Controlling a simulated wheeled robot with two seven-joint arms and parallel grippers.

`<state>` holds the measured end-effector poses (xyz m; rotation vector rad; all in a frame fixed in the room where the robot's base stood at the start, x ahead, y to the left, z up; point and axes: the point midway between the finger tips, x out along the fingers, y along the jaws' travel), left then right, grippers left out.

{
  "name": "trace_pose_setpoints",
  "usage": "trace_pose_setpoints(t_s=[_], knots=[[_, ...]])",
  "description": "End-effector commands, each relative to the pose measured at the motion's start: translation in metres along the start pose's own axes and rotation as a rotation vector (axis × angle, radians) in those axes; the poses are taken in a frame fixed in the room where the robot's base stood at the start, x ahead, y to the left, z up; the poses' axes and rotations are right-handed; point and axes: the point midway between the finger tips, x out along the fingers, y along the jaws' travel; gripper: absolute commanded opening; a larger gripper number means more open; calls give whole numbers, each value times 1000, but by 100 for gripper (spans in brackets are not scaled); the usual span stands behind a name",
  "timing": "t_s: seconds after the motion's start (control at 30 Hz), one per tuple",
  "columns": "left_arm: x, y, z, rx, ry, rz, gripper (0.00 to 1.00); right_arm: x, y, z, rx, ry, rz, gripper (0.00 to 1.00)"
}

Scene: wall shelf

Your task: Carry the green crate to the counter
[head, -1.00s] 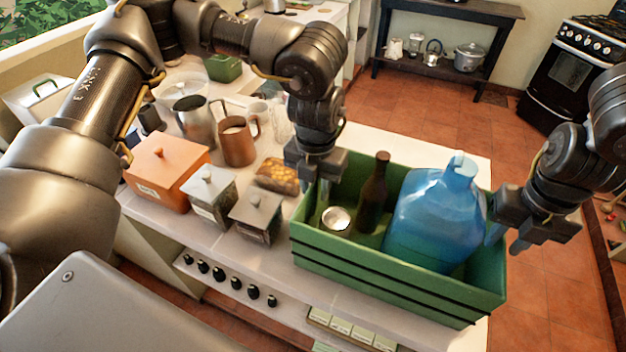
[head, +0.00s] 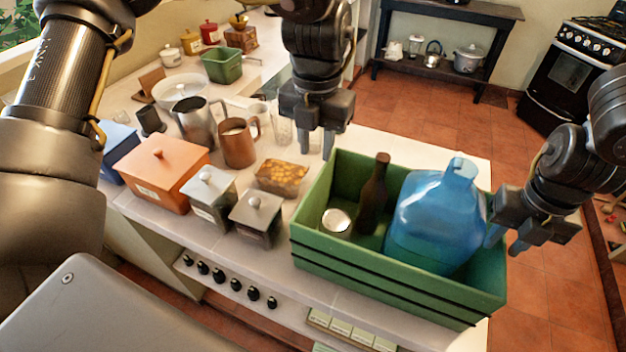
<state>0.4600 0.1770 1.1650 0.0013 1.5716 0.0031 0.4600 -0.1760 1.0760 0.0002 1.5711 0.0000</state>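The green crate (head: 400,287) stands upright on the white counter (head: 284,285), at its right end. It holds a large blue water jug (head: 435,222), a dark brown bottle (head: 373,195) and a round metal-topped item (head: 336,221). My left gripper (head: 316,143) is open and empty, above and behind the crate's left end, apart from it. My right gripper (head: 504,242) is at the crate's right end, its fingers apart near the end wall. Whether they touch the wall is hard to see.
Left of the crate stand an orange box (head: 160,180), two lidded canisters (head: 209,195) (head: 257,215), an amber-filled container (head: 282,177), a copper mug (head: 238,145) and a steel pitcher (head: 198,122). Open tiled floor (head: 440,120) lies behind, with a black stove (head: 570,75) beyond.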

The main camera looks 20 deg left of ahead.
Motion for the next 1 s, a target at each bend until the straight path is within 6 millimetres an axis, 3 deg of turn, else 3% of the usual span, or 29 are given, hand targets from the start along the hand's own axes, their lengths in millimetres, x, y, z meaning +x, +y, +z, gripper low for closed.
trace_pose_setpoints(t_s=[0.27,0.7,1.0], knots=[[-4,0,0,0,0,0,29,-5,0,1,0,-2,0,29],[-4,0,0,0,0,0,29,-88,0,1,1,-5,0,29],[-3,0,0,-1,0,0,29,-119,0,0,-1,-2,0,29]])
